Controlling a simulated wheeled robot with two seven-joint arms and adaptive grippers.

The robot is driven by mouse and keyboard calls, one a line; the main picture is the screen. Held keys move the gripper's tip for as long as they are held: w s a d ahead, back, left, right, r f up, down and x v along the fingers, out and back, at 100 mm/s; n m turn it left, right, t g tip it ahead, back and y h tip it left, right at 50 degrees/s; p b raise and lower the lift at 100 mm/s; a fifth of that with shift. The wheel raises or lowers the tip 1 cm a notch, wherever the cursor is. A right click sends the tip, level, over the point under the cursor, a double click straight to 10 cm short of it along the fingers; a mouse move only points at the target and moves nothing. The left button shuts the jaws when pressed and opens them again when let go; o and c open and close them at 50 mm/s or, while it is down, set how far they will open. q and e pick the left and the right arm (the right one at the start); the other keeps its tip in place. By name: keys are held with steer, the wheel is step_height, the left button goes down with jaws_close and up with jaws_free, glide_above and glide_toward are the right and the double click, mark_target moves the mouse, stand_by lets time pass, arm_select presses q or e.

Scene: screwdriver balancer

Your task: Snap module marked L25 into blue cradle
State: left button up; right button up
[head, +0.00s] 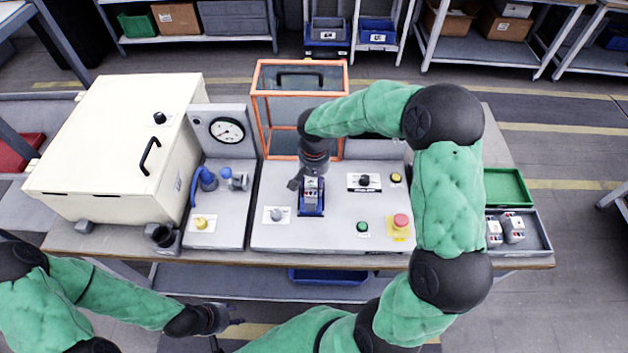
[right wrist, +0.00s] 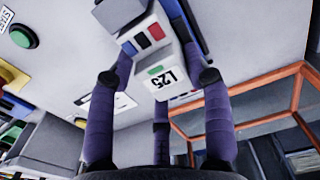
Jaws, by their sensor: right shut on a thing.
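The module marked L25 (right wrist: 165,75) is a light grey block with a white label, a green mark and blue, black and red patches on its side. My right gripper (head: 308,180) is shut on it, with the purple fingers (right wrist: 155,90) around it in the right wrist view. In the head view the module (head: 311,187) is at the blue cradle (head: 312,211) on the grey panel. The cradle's blue edge (right wrist: 193,28) shows behind the module. I cannot tell whether it is fully seated. My left gripper (head: 226,316) is low at the left, empty, in front of the table.
An orange-framed guard (head: 300,62) stands behind the panel. A red stop button (head: 401,221) and green button (head: 362,227) are right of the cradle. A grey tray (head: 540,239) with modules and a green tray (head: 507,187) lie at right. A white box (head: 115,150) stands left.

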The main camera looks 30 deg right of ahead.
steer(key=shift+r, duration=0.1)
steer(key=o, duration=1.4)
step_height(320, 180, up, 12)
